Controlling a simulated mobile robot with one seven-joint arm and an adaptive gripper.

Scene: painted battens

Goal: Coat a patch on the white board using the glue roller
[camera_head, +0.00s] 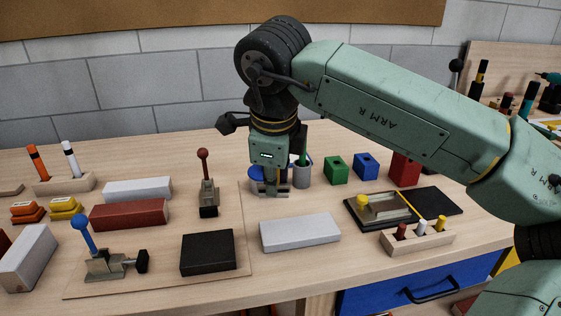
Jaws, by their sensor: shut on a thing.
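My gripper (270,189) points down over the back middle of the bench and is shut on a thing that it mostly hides. This looks to be the glue roller, but its shape cannot be made out. A blue round thing shows partly behind the gripper. A white board (300,231) lies flat on the bench in front of my gripper, a little to the right and apart from it. Other white blocks lie at the back left (138,188) and far left (28,257).
A grey cup (302,176) with a green handle stands just right of my gripper. A red-knobbed clamp (208,190) stands to its left. Green (336,170) and blue (366,165) blocks, a dark tray (383,211) and a peg rack (416,240) are at right.

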